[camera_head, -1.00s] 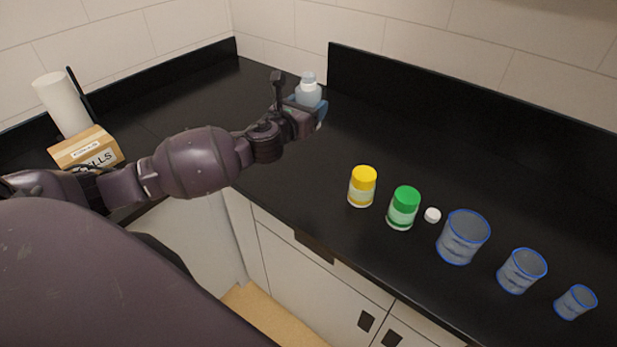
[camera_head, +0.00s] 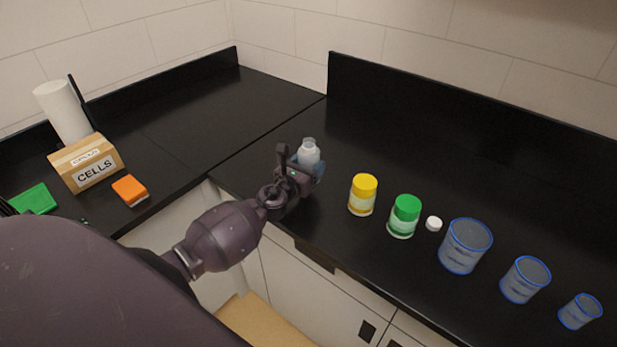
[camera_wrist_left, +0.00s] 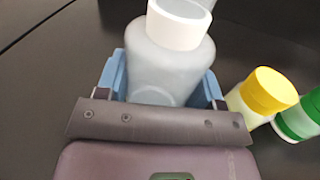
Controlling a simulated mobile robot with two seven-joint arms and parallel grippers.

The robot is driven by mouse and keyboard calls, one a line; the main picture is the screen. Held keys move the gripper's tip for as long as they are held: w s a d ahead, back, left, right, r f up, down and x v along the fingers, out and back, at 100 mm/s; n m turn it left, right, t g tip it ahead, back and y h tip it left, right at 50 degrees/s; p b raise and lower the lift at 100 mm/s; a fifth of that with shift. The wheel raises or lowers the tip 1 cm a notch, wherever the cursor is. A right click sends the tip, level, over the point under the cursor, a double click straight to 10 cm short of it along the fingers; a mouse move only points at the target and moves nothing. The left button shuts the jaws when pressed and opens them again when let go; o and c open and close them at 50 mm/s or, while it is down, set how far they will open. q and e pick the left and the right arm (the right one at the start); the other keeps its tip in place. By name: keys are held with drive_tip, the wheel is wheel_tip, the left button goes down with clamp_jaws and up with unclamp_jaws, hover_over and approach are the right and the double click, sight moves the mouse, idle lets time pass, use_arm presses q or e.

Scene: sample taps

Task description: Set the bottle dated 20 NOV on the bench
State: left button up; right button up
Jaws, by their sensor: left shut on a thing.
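My left gripper (camera_head: 306,172) is shut on a pale translucent bottle (camera_head: 308,153) with a white neck. The bottle is upright between the blue fingers, over the black bench (camera_head: 385,130), left of the yellow-lidded jar. In the left wrist view the bottle (camera_wrist_left: 170,58) fills the space between the blue fingers (camera_wrist_left: 165,85). No date can be read on it from these views. I cannot tell whether its base touches the bench. My right gripper is not in view.
A yellow-lidded jar (camera_head: 363,195), a green-lidded jar (camera_head: 404,216), a small white cap (camera_head: 434,223) and three blue-rimmed beakers (camera_head: 465,247) stand to the right. A cardboard box marked CELLS (camera_head: 88,162), paper roll (camera_head: 62,112), orange block (camera_head: 130,190) and green item (camera_head: 34,199) are left.

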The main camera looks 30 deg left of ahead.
use_arm(q)
drive_tip(key=shift+f, duration=0.5)
wheel_tip(320, 180, down, 3)
drive_tip(key=shift+r+b, duration=0.2)
drive_tip(key=shift+b, duration=1)
drive_tip(key=shift+f, duration=0.35)
drive_tip(key=shift+r, duration=0.1)
drive_tip(key=shift+f+b, duration=0.2)
drive_tip(key=shift+b, duration=0.2)
drive_tip(key=o, duration=1.1)
drive_tip(key=shift+o, duration=0.2)
drive_tip(key=shift+r, duration=0.25)
drive_tip(key=s, duration=1.2)
drive_tip(key=shift+d, duration=0.2)
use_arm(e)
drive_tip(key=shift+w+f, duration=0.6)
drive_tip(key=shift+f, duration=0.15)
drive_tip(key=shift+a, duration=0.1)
